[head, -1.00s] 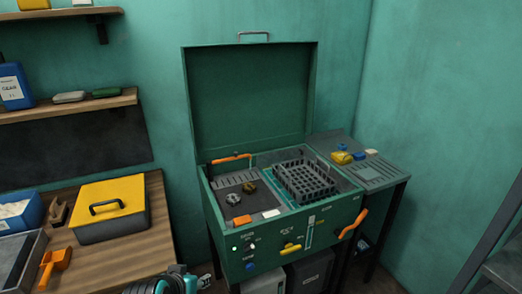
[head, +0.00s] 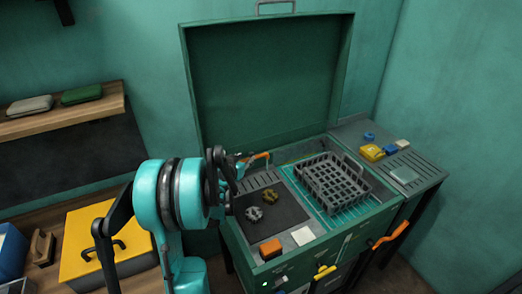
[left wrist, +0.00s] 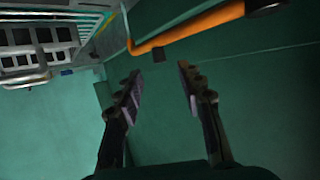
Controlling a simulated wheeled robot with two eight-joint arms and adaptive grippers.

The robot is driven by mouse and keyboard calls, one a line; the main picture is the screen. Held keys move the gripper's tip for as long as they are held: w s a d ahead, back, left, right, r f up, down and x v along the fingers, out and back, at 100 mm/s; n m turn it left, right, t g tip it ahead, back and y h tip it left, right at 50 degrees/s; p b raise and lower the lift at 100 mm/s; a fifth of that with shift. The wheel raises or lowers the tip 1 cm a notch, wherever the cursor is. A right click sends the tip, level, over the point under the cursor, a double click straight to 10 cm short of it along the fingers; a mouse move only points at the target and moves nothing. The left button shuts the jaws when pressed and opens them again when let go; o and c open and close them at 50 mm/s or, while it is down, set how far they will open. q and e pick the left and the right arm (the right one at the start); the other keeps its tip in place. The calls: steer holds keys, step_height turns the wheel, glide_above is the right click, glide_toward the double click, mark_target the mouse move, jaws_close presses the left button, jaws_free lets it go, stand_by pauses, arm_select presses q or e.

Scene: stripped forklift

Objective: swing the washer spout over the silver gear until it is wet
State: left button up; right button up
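The washer spout is an orange pipe (head: 256,157) at the back left of the green washer's basin. In the left wrist view the orange spout (left wrist: 190,30) crosses the top, with a dark end at upper right. My left gripper (head: 236,166) is close beside the spout in the head view. In the left wrist view its two fingers (left wrist: 160,88) are apart with nothing between them, and the spout is beyond the tips. The silver gear (head: 254,213) lies on the dark mat in the basin, beside a brownish gear (head: 269,198). I cannot tell whether it is wet. My right gripper is out of view.
The raised green lid (head: 270,80) stands behind the basin. A dark wire basket (head: 333,182) fills its right half. An orange block (head: 270,249) and a white block (head: 303,236) sit at the front edge. A yellow case (head: 85,245) is on the bench at left.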

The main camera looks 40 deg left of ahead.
mark_target(251, 154)
arm_select(q)
steer(key=b+x, duration=0.1)
steer(key=x, duration=0.4)
steer(key=shift+w+f, duration=0.25)
steer(key=shift+f, duration=0.05)
steer(key=shift+w+a+b, duration=0.15)
steer(key=shift+w+b, duration=0.15)
steer(key=shift+w, duration=0.1)
steer(key=shift+c, duration=0.2)
jaws_close()
